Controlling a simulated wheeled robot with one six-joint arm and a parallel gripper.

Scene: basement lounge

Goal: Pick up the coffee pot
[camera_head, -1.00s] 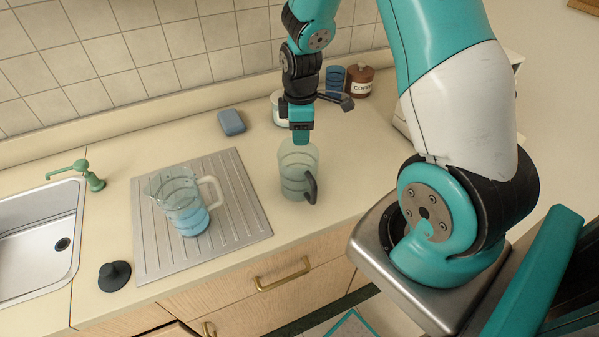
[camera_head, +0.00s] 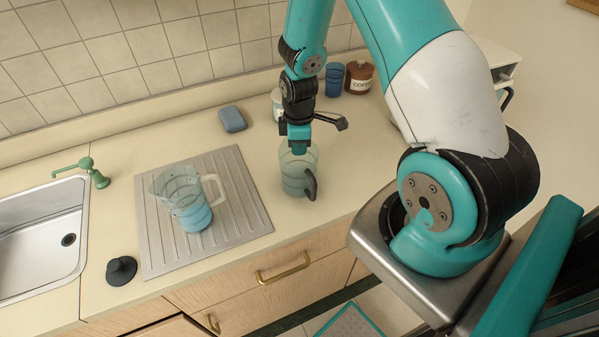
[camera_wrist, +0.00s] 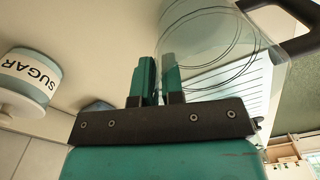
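The coffee pot (camera_head: 297,178) is a clear glass vessel with a dark handle, standing upright on the counter right of the drainboard. Its glass wall and rim (camera_wrist: 210,40) show close up in the wrist view, with the dark handle at the upper right. My gripper (camera_head: 298,149) points down at the pot's rim. In the wrist view, its two teal fingers (camera_wrist: 159,78) are close together with a narrow gap between them. The right finger shows through the glass, and the pot's near wall appears to lie between the fingers. Firm contact cannot be made out.
A glass pitcher (camera_head: 187,207) with blue liquid stands on the ribbed drainboard (camera_head: 240,215). The sink (camera_head: 35,245) is at left, with a green tap (camera_head: 92,172). Behind my gripper are a sugar jar (camera_wrist: 25,80), a blue cup (camera_head: 334,80) and a coffee jar (camera_head: 360,78). A blue sponge (camera_head: 232,120) lies nearby.

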